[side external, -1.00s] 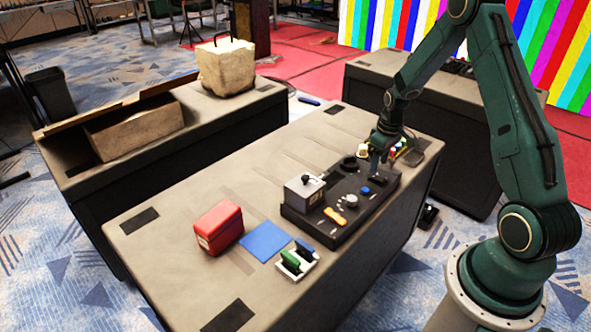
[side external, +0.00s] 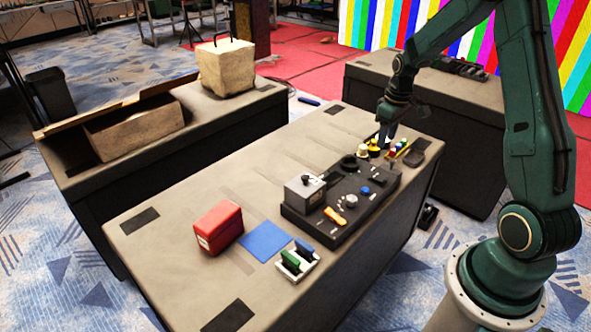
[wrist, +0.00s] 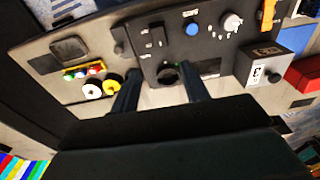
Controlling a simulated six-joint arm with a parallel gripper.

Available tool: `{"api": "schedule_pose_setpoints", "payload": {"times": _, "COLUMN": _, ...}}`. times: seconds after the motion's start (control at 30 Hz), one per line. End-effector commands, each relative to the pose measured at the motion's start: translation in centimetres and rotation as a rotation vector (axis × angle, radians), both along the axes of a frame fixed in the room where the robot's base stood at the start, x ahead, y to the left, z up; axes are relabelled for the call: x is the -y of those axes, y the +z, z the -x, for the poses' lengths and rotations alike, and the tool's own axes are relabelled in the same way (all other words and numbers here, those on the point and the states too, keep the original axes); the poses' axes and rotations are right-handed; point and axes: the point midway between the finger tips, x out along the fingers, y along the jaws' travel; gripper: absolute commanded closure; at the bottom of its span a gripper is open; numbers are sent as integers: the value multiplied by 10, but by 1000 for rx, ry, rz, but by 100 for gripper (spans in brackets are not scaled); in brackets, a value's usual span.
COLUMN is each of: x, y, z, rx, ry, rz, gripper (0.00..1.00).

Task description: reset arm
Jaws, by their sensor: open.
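My gripper (side external: 385,136) is above the far right end of the grey table, over the area by the yellow and white knob-like pieces (side external: 374,148). In the wrist view its two fingers (wrist: 160,95) are spread apart with nothing between them. The black control panel (side external: 352,214) lies below and nearer the camera, with a blue button (side external: 365,190), a white dial (side external: 351,201), an orange switch (side external: 334,216) and a grey box (side external: 305,192) with a black knob. Its round black socket (wrist: 168,75) shows just beyond the fingers in the wrist view.
A red box (side external: 218,228), a blue mat (side external: 264,241) and a white holder with green and blue pieces (side external: 297,262) stand left of the panel. A row of coloured buttons (side external: 398,148) is at the right. Other tables stand behind.

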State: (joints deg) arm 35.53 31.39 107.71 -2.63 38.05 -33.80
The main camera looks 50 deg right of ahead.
Motion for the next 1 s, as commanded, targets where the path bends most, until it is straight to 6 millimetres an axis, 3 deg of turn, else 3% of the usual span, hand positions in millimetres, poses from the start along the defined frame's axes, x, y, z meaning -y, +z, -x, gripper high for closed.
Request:
{"api": "schedule_pose_setpoints", "payload": {"times": 0.17, "x": -1, "y": 1, "z": 0, "rx": 2, "ry": 1, "rz": 1, "gripper": 55}}
{"api": "schedule_pose_setpoints", "payload": {"times": 0.37, "x": -12, "y": 17, "z": -1, "rx": 15, "ry": 3, "rz": 11, "gripper": 55}}
{"api": "schedule_pose_setpoints", "payload": {"times": 0.67, "x": -60, "y": 76, "z": 4, "rx": 72, "ry": 6, "rz": 42, "gripper": 55}}
{"api": "schedule_pose_setpoints", "payload": {"times": 1.0, "x": -124, "y": 138, "z": 32, "rx": 154, "ry": 7, "rz": 66, "gripper": 55}}
